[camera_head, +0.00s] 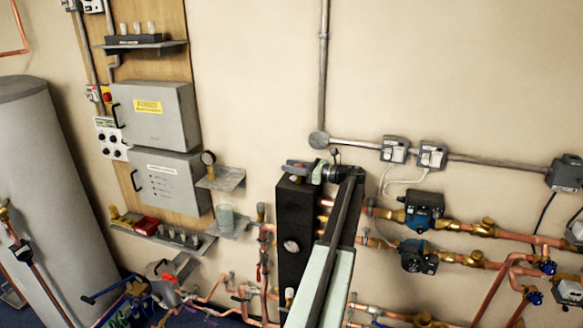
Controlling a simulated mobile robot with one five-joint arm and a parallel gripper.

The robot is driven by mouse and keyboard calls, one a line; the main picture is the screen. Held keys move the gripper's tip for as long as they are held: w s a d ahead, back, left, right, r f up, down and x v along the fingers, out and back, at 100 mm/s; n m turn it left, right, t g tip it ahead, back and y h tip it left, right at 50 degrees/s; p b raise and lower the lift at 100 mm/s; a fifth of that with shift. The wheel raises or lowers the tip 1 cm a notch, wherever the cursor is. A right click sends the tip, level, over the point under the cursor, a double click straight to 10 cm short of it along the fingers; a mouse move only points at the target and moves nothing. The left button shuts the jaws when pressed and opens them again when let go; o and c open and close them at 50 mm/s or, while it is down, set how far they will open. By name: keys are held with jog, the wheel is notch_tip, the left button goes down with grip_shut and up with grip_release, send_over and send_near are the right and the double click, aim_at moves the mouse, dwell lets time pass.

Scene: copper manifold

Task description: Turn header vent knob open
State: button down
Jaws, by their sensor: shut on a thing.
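The black header (294,215) stands upright against the wall at the centre, with a round gauge on its front. My arm reaches up from the bottom centre, in front of the header's right side. My gripper (299,167) points left at the header's top and is shut on the vent knob there. The jaws cover most of the knob, so its turned position cannot be told.
Copper pipes with two pumps (424,211) run right of the header. A gauge on a small shelf (228,179) and grey control boxes (158,115) are to the left. A grey conduit (323,70) runs above. The wall above the header is otherwise bare.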

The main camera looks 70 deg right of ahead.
jog(key=c, duration=1.1)
grip_release()
jog(key=shift+o, duration=0.2)
jog(key=shift+s, duration=0.1)
jog(key=s, duration=0.7)
jog(key=shift+s, duration=0.3)
